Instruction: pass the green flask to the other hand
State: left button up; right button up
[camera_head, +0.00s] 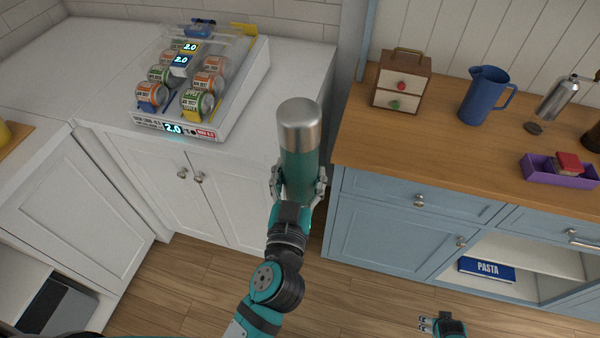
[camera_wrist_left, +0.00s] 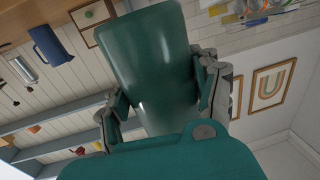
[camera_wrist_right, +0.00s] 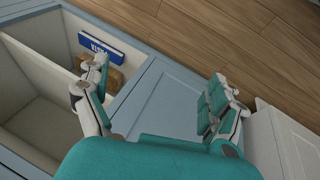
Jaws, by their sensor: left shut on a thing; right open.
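The green flask (camera_head: 299,170) has a green body and a silver metal cap. In the head view it stands roughly upright in the air, in front of the gap between the two counters. My left gripper (camera_head: 299,188) is shut around its lower body, one finger on each side. In the left wrist view the green flask (camera_wrist_left: 152,62) fills the space between the fingers of my left gripper (camera_wrist_left: 165,95). My right gripper (camera_head: 432,324) is low at the bottom edge of the head view, well apart from the flask. In the right wrist view my right gripper (camera_wrist_right: 160,95) is open and empty.
A white counter at left holds a can dispenser (camera_head: 235,112). The wooden counter (camera_head: 400,140) at right holds a small drawer box (camera_head: 403,80), a blue pitcher (camera_head: 484,95) and a purple tray (camera_head: 540,174). A blue PASTA box (camera_head: 486,269) lies in the open shelf below.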

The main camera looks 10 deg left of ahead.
jog(key=s+a+f+n+g+y, duration=0.1)
jog(key=s+a+f, duration=0.2)
jog(key=s+a, duration=0.6)
jog(key=s+a+f+n+g+y, duration=0.1)
jog(key=s+a+f+n+y, duration=0.1)
jog(key=s+a, duration=0.6)
jog(key=s+f, duration=0.1)
jog(key=s, duration=0.4)
jog(key=shift+s+a+f, duration=0.15)
jog(key=shift+s+a, duration=0.2)
jog(key=shift+s, duration=0.05)
